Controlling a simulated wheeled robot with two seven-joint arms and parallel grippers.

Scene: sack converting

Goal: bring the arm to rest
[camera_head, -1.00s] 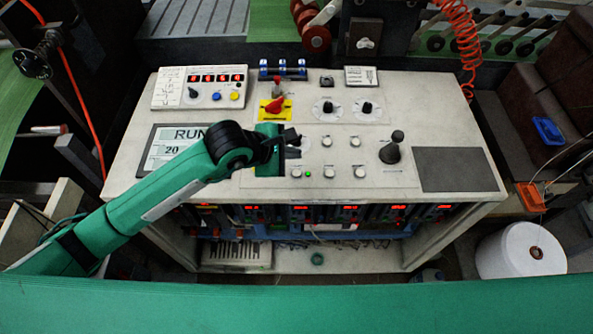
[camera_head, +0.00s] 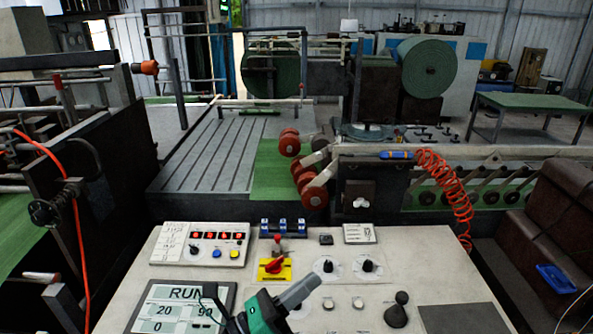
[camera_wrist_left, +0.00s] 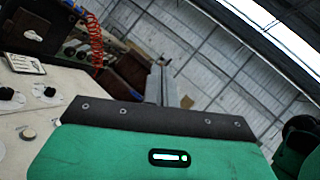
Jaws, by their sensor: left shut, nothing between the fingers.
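My left gripper (camera_head: 300,288) is at the bottom middle of the head view, in front of the control panel (camera_head: 440,262). Its grey fingers are shut and empty, and they point up and to the right. In the left wrist view, my green gripper body fills the bottom and the fingers (camera_wrist_left: 160,86) stick up beyond its dark edge, with the wall and roof behind. The fingers appear clear of the panel. The rest of my left arm is below the head view. My right gripper is not in view.
The panel carries a red rotary switch on a yellow plate (camera_head: 272,268), black knobs (camera_head: 328,266), a black joystick (camera_head: 397,312) and a display (camera_head: 180,306) reading RUN. Behind stand red rollers (camera_head: 318,198) and a coiled orange hose (camera_head: 445,190). A large green roll (camera_head: 428,68) is farther back.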

